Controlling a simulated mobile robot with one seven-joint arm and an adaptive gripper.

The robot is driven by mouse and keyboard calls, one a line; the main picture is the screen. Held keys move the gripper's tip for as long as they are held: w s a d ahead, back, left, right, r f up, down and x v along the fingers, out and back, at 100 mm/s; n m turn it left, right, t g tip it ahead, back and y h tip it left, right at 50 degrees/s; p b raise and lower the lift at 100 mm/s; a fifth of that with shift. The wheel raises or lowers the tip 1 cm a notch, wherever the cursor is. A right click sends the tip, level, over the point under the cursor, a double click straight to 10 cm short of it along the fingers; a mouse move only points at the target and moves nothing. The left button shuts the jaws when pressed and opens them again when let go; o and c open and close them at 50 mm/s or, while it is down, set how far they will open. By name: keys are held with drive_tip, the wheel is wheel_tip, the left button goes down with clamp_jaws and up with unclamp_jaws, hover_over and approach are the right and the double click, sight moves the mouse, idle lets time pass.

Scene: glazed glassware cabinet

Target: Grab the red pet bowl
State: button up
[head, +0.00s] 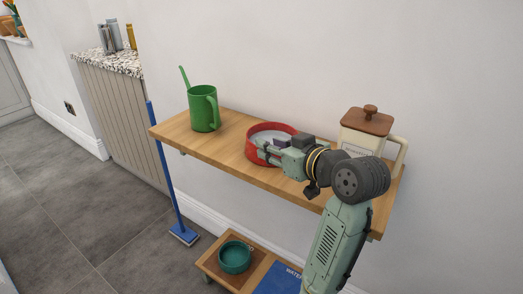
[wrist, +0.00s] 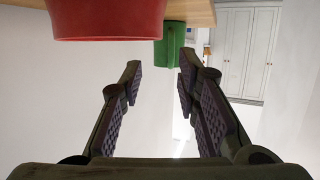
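The red pet bowl (head: 258,156) stands on the wooden shelf top, with a greyish inside. In the head view my gripper (head: 263,150) overlaps its right side and hides part of the rim. The wrist view looks upside down; there the bowl (wrist: 108,18) is at the upper left, cut off by the frame edge. My gripper (wrist: 160,70) is open in the wrist view, with a clear gap between its fingers. Nothing is between the fingers, and the bowl lies outside them. I cannot tell whether a finger touches the bowl.
A green mug (head: 203,110) stands left of the bowl on the wooden shelf (head: 190,142). A cream canister (head: 361,136) with a wooden lid stands at the right, close behind my arm. A teal bowl (head: 235,257) sits below. A blue-handled tool (head: 166,175) leans at the shelf's left end.

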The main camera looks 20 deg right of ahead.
sight(251, 142)
drive_tip(key=shift+d+f, duration=0.1)
drive_tip(key=shift+f, duration=0.05)
drive_tip(key=p+x, duration=0.1)
drive_tip(key=x, duration=0.3)
drive_tip(key=shift+w+f, duration=0.25)
drive_tip(key=shift+w, duration=0.1)
drive_tip(key=x, duration=0.2)
drive_tip(key=p+x, duration=0.2)
drive_tip(key=x, duration=0.1)
drive_tip(key=shift+w+f, duration=0.2)
drive_tip(key=shift+f, duration=0.25)
clamp_jaws()
